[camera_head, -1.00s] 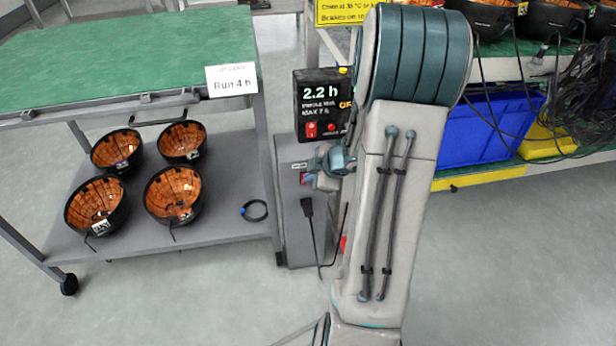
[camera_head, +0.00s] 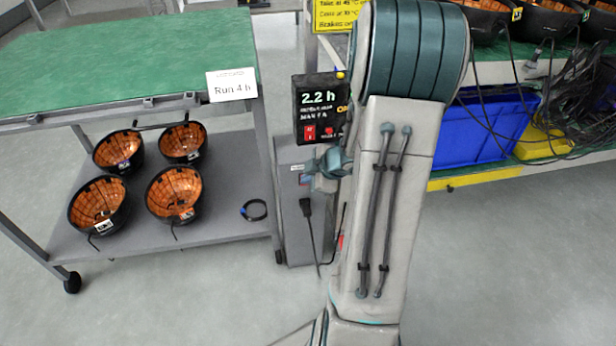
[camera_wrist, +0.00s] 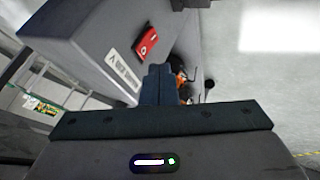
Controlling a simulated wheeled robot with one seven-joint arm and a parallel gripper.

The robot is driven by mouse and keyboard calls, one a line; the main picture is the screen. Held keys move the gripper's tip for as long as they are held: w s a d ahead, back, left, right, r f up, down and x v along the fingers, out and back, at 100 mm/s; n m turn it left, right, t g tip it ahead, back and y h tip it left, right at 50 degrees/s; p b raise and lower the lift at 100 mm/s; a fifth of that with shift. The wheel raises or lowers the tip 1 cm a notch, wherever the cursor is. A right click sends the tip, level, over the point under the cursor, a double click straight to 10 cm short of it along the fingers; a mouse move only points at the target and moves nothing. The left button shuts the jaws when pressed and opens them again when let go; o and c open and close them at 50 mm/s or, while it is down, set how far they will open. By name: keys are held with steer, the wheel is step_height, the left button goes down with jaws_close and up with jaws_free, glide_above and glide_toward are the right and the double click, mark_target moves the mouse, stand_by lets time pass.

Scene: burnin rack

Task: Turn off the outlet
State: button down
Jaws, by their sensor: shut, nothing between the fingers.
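A red rocker switch (camera_wrist: 148,42) sits on the face of a grey box in the wrist view, beside a white printed label (camera_wrist: 123,70). My gripper (camera_wrist: 158,72) is shut and empty, its fingertips just below the switch in that picture; I cannot tell whether they touch the box. In the head view my gripper (camera_head: 318,166) is in front of the upper part of the grey pedestal (camera_head: 298,230) and hides part of it. Orange and black parts (camera_wrist: 182,82), perhaps plugs, show partly behind the fingers.
A black timer box (camera_head: 319,105) reading 2.2 h, with its own red switch (camera_head: 310,133), stands on the pedestal. A cart with a green top (camera_head: 130,60) and several orange-lined bowls is at left. A blue bin (camera_head: 485,130) is at right. A black cable (camera_head: 309,235) hangs down the pedestal.

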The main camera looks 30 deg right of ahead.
steer(key=p+v, duration=0.6)
steer(key=v, duration=0.5)
steer(key=shift+s+p, duration=0.15)
steer(key=shift+p, duration=0.25)
steer(key=shift+f, duration=0.2)
